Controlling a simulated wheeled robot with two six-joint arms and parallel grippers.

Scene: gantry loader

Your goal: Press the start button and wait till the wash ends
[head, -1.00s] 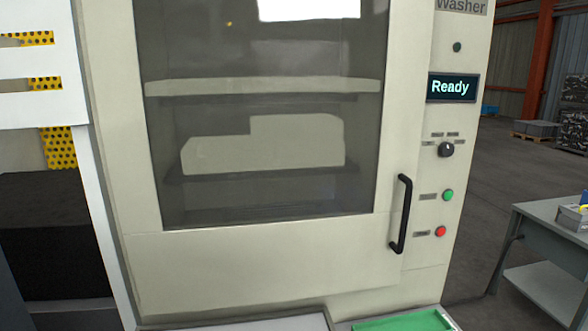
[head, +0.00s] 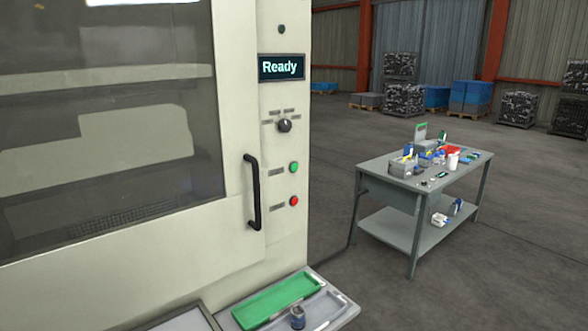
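The washer (head: 235,190) stands at the left of the head view with its windowed door closed. Its display (head: 282,67) reads "Ready". Below it are a dark rotary knob (head: 284,126), a green button (head: 293,167) and a red button (head: 293,201). The labels beside them are too small to read. I take the green button for the start button. A black door handle (head: 252,191) stands to the left of the buttons. A pale stepped part (head: 140,145) shows dimly behind the door glass. Neither of my grippers is in view.
A shelf at the washer's foot holds a green tray (head: 277,299) and a grey tray (head: 322,309) with a small jar (head: 297,317). A grey workbench (head: 380,172) with bottles and tools stands to the right. Open floor (head: 490,240) lies around it.

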